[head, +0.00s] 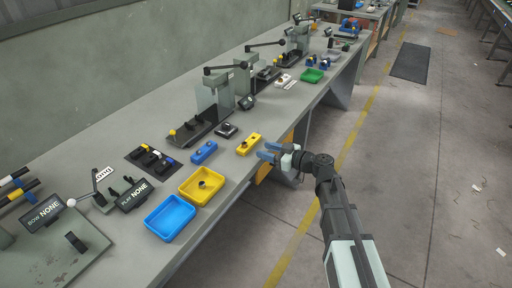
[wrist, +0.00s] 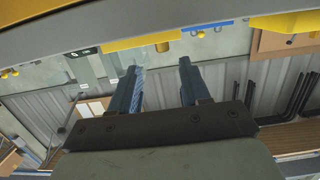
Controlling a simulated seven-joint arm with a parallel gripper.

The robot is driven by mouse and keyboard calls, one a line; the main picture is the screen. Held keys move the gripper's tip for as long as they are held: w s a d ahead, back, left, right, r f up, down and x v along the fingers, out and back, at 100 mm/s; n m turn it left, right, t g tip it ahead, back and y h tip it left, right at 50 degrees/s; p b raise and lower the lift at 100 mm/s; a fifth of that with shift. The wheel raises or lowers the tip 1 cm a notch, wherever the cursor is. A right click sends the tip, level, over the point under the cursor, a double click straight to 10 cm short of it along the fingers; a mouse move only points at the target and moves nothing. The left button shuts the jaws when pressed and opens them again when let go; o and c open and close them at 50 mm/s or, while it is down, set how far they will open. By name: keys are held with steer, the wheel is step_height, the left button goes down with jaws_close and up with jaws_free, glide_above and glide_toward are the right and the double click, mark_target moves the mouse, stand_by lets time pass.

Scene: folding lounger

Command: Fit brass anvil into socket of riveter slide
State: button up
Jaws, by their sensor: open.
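My gripper (head: 268,152), with two blue fingers, is at the table's front edge, just right of a yellow block (head: 250,143). In the wrist view my gripper (wrist: 160,75) is open, with nothing between its fingers. A grey lever press (head: 212,95) with a black base (head: 192,137) stands behind the block and may be the riveter. Its slide and socket are too small to make out.
A blue block (head: 204,152), a yellow tray (head: 187,197) with a small dark part, and an empty blue tray (head: 170,218) lie along the table (head: 130,133). More presses and a green tray (head: 312,76) stand farther back.

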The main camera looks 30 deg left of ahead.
steer(key=d+r, duration=0.1)
steer(key=d, duration=0.5)
steer(key=shift+d, duration=0.25)
steer(key=shift+s, duration=0.1)
steer(key=s+d+f+m+h, duration=0.1)
steer(key=d+f+m+h, duration=0.15)
steer(key=d+f, duration=0.55)
steer(key=s+d+f+m+h, duration=0.2)
steer(key=d+f+m, duration=0.15)
steer(key=f, duration=0.85)
steer(key=s+d+f+m+g+h, duration=0.2)
steer(key=s+d+f+m+h, duration=0.2)
steer(key=s+d+f, duration=0.4)
steer(key=s+d+f+m+g+h, duration=0.1)
steer(key=s+d+f+m+h, duration=0.2)
steer(key=s+d+f, duration=0.6)
steer(key=d+f, duration=0.5)
steer(key=d, duration=0.1)
steer(key=shift+m+g+h, duration=0.35)
steer(key=shift+m+g, duration=0.05)
steer(key=shift+o, duration=0.2)
steer(key=s+d+f+m+g+h, duration=0.1)
steer(key=s+d+f+m+h, duration=0.1)
steer(key=s+d, duration=0.4)
steer(key=s+d+f+m+g+h, duration=0.2)
steer(key=s+d+f, duration=0.1)
steer(key=s+d, duration=0.3)
steer(key=s, duration=0.2)
steer(key=shift+s, duration=0.35)
steer(key=shift+o, duration=0.3)
